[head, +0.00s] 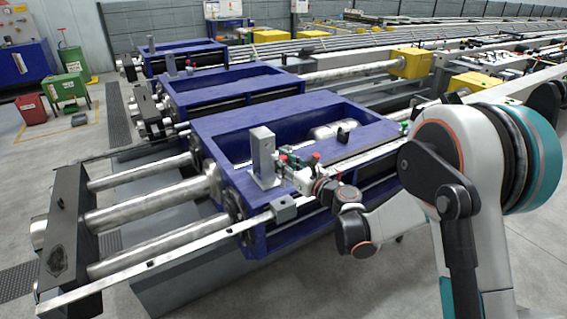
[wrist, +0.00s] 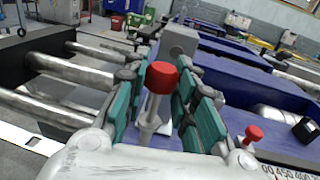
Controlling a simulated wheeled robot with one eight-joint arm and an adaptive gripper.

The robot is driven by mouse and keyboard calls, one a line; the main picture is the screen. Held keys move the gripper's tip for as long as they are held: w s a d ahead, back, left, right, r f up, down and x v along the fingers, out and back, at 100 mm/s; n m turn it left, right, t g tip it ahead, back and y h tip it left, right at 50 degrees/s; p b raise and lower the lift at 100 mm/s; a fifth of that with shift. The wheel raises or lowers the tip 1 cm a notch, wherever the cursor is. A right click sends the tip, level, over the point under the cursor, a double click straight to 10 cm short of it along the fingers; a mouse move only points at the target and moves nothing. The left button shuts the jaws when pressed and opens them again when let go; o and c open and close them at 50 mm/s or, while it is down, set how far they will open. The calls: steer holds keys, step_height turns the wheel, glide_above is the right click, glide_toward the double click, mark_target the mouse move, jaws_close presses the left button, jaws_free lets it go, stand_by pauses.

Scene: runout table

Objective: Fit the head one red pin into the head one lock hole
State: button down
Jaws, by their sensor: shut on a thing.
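My gripper (wrist: 160,105) is shut on a red pin (wrist: 163,78). The pin has a red round head and a pale metal shank between the teal finger pads. In the head view my gripper (head: 298,168) is at the near edge of the nearest blue frame (head: 228,129), just right of an upright grey bracket (head: 262,148). The bracket also shows beyond the pin in the wrist view (wrist: 179,43). A second red-headed pin (wrist: 254,133) stands to the right of my gripper. I cannot make out the lock hole or the pin's lower tip.
Thick steel rods (head: 150,215) run left from the blue frame to a dark end plate (head: 68,225). A small black block (wrist: 306,130) sits near the second pin. More blue frames (head: 225,88) stand behind. A long pale rail (head: 150,262) runs along the near side.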

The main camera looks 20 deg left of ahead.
step_height(320, 180, down, 3)
steer(key=shift+r+b, duration=0.2)
steer(key=shift+b, duration=0.65)
steer(key=shift+f, duration=1.35)
steer(key=shift+f, duration=2.8)
steer(key=c, duration=1.2)
jaws_free()
steer(key=shift+c, duration=0.2)
steer(key=shift+d, duration=0.15)
steer(key=v, duration=0.7)
steer(key=shift+s+d, duration=0.1)
